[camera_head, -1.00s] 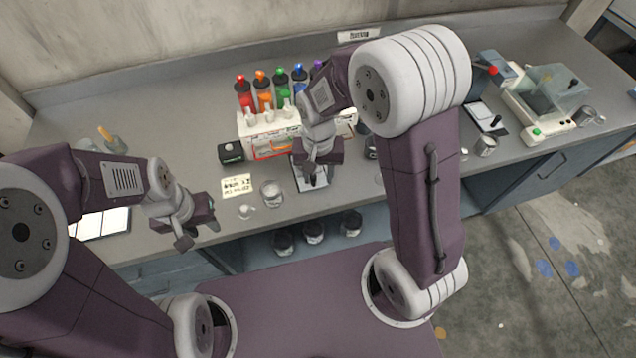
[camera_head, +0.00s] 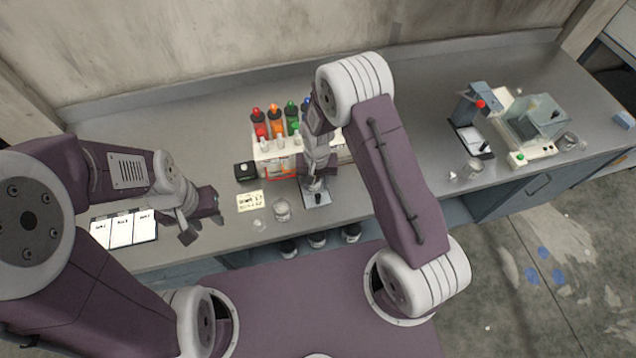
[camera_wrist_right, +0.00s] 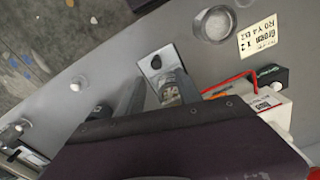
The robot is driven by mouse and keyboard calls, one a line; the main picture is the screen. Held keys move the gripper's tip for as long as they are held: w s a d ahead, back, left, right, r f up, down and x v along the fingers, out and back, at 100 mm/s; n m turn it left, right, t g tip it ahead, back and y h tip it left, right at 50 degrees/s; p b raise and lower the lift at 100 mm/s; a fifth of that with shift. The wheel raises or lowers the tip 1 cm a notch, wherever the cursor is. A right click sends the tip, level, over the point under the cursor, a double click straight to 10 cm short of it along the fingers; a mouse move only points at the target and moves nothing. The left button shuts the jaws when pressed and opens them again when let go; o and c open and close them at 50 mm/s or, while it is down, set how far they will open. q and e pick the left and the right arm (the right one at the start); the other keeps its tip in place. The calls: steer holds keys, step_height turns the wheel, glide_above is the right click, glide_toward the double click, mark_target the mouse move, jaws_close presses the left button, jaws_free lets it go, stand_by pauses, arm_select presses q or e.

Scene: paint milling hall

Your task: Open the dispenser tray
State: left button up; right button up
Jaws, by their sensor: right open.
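The dispenser is a white box (camera_head: 270,160) at the back middle of the bench, with red, orange, green and blue-topped bottles on it. Its front carries a red outline, which also shows as a red bar (camera_wrist_right: 230,83) beside the white box (camera_wrist_right: 278,108) in the right wrist view. I cannot tell whether this is the tray's handle. My right gripper (camera_head: 316,184) is open just in front of the dispenser, partly hiding its front. In the right wrist view, its grey fingers (camera_wrist_right: 150,92) are apart, with nothing held. My left gripper (camera_head: 203,226) is open and empty, to the left.
A plate with a black knob (camera_head: 318,197) lies under my right gripper. White cards (camera_head: 125,230) lie at left. A balance (camera_head: 530,125) stands at right.

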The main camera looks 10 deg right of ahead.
mark_target(318, 196)
steer(key=shift+s+d+r, duration=0.15)
steer(key=shift+s+r, duration=0.25)
steer(key=shift+s, duration=0.05)
steer(key=shift+s+f, duration=0.1)
steer(key=shift+f, duration=0.15)
step_height(318, 196, down, 8)
steer(key=p, duration=0.2)
steer(key=shift+f+p, duration=0.1)
steer(key=shift+p, duration=0.2)
arm_select(q)
step_height(318, 196, up, 4)
steer(key=shift+s+f, duration=0.1)
arm_select(e)
steer(key=shift+f, duration=0.35)
jaws_close()
